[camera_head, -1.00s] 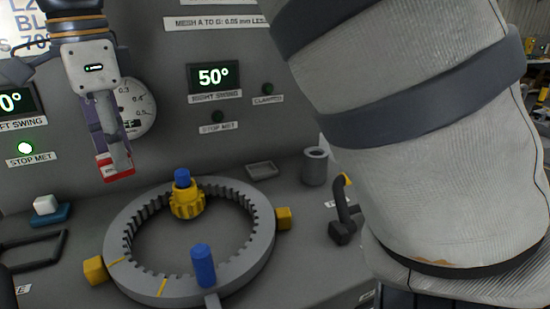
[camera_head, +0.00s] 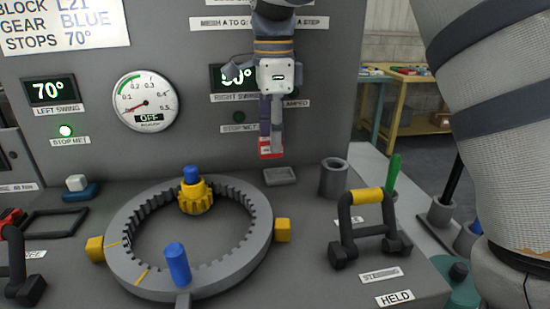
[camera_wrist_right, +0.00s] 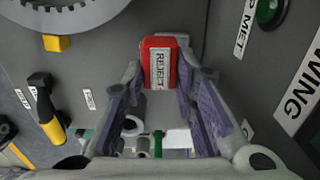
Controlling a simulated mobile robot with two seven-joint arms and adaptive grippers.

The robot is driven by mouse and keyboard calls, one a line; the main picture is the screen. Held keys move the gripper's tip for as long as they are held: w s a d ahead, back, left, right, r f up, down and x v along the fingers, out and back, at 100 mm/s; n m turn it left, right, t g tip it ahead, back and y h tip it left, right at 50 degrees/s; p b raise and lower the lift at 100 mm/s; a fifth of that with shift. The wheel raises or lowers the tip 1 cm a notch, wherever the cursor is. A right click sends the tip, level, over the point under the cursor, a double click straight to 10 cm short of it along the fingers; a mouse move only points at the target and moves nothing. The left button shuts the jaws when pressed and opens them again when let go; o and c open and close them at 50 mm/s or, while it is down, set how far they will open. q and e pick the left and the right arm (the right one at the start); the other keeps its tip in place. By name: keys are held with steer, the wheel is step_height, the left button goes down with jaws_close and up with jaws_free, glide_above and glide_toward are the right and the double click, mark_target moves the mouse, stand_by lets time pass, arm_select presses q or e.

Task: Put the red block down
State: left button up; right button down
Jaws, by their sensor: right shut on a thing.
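The red block (camera_head: 270,148) is held at the tips of my right gripper (camera_head: 271,128), which points down in front of the grey panel. In the head view it hangs just above a small shallow grey tray (camera_head: 281,177); a small gap seems to show between them. In the right wrist view the red block (camera_wrist_right: 159,64) sits between the purple-padded fingers, its "REJECT" label facing the camera. A grey edge shows behind it. My left gripper is not in view.
A toothed grey ring (camera_head: 120,250) with a yellow gear (camera_head: 196,197) and blue pegs lies left of the tray. A grey cup (camera_head: 334,178) stands to its right, then a black handle with a yellow grip (camera_head: 367,196). The upright panel rises close behind.

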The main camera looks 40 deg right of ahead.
steer(key=shift+w+d+f, duration=0.2)
steer(key=shift+d+f, duration=0.65)
steer(key=shift+f, duration=0.2)
steer(key=shift+d+f, duration=0.25)
steer(key=shift+f, duration=0.75)
steer(key=shift+d+f, duration=0.2)
steer(key=shift+f, duration=0.8)
steer(key=shift+f, duration=0.1)
steer(key=c, duration=1.3)
jaws_free()
step_height(320, 180, up, 12)
steer(key=shift+b, duration=0.3)
